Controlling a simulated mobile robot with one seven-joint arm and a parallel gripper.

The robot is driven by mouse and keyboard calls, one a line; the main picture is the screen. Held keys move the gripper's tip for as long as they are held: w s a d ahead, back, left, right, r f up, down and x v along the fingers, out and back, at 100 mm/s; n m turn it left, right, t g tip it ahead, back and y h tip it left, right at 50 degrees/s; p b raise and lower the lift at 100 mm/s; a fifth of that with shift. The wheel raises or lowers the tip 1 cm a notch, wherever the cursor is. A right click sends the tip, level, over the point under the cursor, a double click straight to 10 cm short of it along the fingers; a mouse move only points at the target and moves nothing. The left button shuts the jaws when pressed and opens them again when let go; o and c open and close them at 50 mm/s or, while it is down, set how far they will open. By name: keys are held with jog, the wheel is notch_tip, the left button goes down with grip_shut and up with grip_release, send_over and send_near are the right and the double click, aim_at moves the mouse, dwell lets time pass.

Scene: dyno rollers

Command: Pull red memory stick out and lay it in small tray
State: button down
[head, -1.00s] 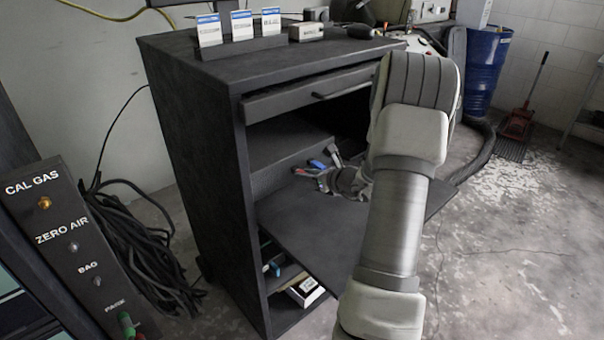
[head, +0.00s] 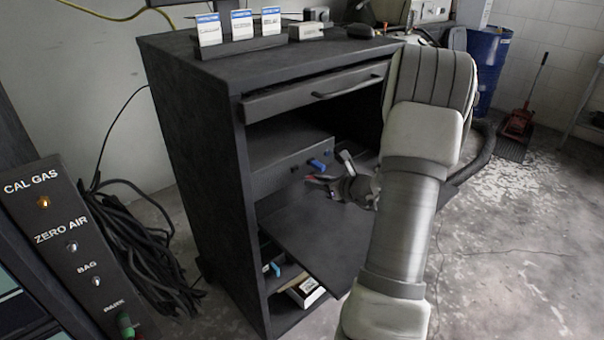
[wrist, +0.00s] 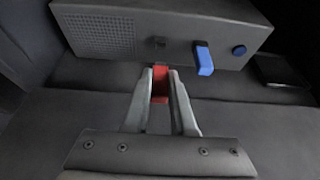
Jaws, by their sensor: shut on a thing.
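My gripper (wrist: 160,73) is shut on the red memory stick (wrist: 160,88), which shows between its fingertips in the wrist view. The stick is apart from the dark box (wrist: 120,36), and a small dark port (wrist: 159,43) in the box front faces it. A blue stick (wrist: 204,58) still juts from that front. A dark squarish piece (wrist: 284,70) lies right of the box; it may be the small tray, but it is too dark to be sure. In the head view my gripper is partly hidden by my arm; the blue stick (head: 317,164) shows beside it.
The box sits inside a black cabinet (head: 195,150), under a drawer (head: 320,95). A flat pull-out shelf (head: 315,235) lies below my gripper with bare room. Small boxes (head: 304,291) lie on the lower shelf.

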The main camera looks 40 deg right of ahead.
jog(key=shift+s, duration=0.5)
dwell(0.5)
